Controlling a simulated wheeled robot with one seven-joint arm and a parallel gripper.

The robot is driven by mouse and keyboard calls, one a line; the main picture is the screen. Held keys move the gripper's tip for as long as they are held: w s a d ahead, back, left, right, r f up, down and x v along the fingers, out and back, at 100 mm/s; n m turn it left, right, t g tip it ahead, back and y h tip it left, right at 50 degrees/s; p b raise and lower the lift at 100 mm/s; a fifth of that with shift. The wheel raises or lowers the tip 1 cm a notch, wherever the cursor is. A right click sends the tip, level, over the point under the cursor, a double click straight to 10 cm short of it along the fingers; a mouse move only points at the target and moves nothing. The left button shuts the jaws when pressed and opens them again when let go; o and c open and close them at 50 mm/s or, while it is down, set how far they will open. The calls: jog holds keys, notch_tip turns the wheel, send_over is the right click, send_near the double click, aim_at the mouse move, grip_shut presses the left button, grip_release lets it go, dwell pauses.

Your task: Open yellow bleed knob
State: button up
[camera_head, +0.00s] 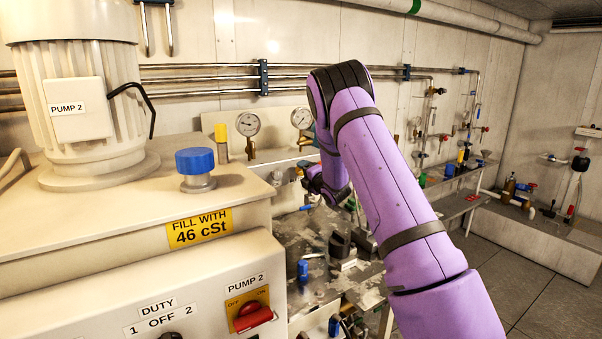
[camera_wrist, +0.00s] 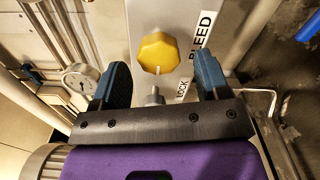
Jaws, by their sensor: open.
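The yellow bleed knob (camera_wrist: 158,53) is an eight-sided yellow knob in the upper middle of the wrist view. A white plate beside it reads BLEED and LOCK (camera_wrist: 197,58). My gripper (camera_wrist: 161,66) is open, with one dark blue-grey finger on each side of the knob in the picture. Both fingers look apart from the knob; the depth gap is hard to judge. A small grey metal fitting (camera_wrist: 154,97) shows between the fingers below the knob. In the head view my purple arm reaches to the panel and hides the gripper and the knob.
A pressure gauge (camera_wrist: 80,80) is left of the fingers in the wrist view, and a bent metal rod (camera_wrist: 262,100) is at right. In the head view, two gauges (camera_head: 248,124) stand behind the arm, and a tank with a blue cap (camera_head: 195,161) is at left.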

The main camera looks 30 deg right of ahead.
jog(key=s, duration=0.7)
jog(key=shift+s, duration=0.35)
jog(key=shift+d, duration=0.1)
jog(key=s+a+r+m+g+h, duration=0.25)
jog(key=s+a+r+m, duration=0.25)
jog(key=s+r+m, duration=0.3)
jog(key=s+a+r+m+g+h, duration=0.1)
jog(key=s+a+r+m+g, duration=0.3)
jog(key=s+r, duration=0.4)
jog(key=s+a+m+g+y, duration=0.1)
jog(key=s+a+m+g, duration=0.2)
jog(key=s, duration=1.2)
jog(key=s+a+r+m+g+y, duration=0.1)
jog(key=s+a+m+g+y, duration=0.1)
jog(key=s+a+m, duration=0.4)
jog(key=s+a+g, duration=0.1)
jog(key=s+a, duration=0.3)
jog(key=s, duration=0.6)
jog(key=shift+s+a+r, duration=0.15)
jog(key=shift+s+r, duration=0.1)
